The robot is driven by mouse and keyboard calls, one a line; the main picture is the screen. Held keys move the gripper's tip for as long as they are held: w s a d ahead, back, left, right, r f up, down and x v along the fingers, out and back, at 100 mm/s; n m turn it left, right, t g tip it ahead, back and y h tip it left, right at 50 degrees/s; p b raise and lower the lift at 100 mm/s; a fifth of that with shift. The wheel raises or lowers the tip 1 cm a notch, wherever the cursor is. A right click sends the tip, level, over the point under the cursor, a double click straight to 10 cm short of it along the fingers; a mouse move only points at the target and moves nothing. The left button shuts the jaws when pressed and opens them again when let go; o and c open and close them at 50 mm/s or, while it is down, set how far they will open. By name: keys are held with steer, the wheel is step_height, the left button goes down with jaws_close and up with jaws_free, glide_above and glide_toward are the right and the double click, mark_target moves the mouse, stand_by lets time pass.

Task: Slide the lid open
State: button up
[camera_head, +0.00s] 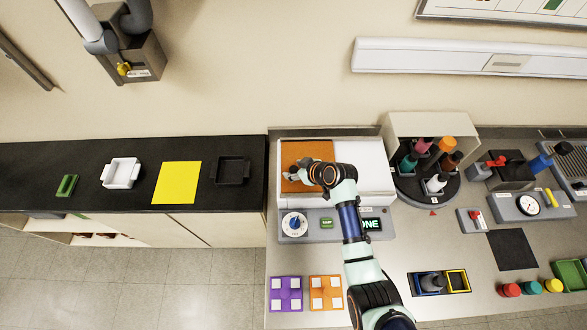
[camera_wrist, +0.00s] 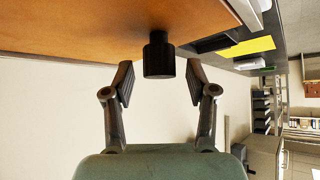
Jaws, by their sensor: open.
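The orange lid (camera_head: 318,148) covers the left part of the white profiler (camera_head: 372,172). In the wrist view the lid (camera_wrist: 85,45) fills the upper left, with a black cylindrical knob (camera_wrist: 158,57) standing out from it. My gripper (camera_head: 291,170) is over the lid's left part in the head view. In the wrist view my gripper (camera_wrist: 159,80) is open, with one finger on each side of the knob's end. Gaps show between the fingers and the knob. In the head view my gripper and wrist hide the knob.
A control panel with a blue dial (camera_head: 294,224) lies in front of the profiler. A carousel of coloured bottles (camera_head: 428,180) stands close on the right. On the black counter at left are a yellow sheet (camera_head: 177,182), a white tray (camera_head: 121,173) and a black tray (camera_head: 233,170).

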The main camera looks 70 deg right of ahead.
steer(key=shift+w+d+f, duration=0.1)
steer(key=shift+w+f, duration=0.2)
steer(key=shift+f, duration=0.05)
jaws_close()
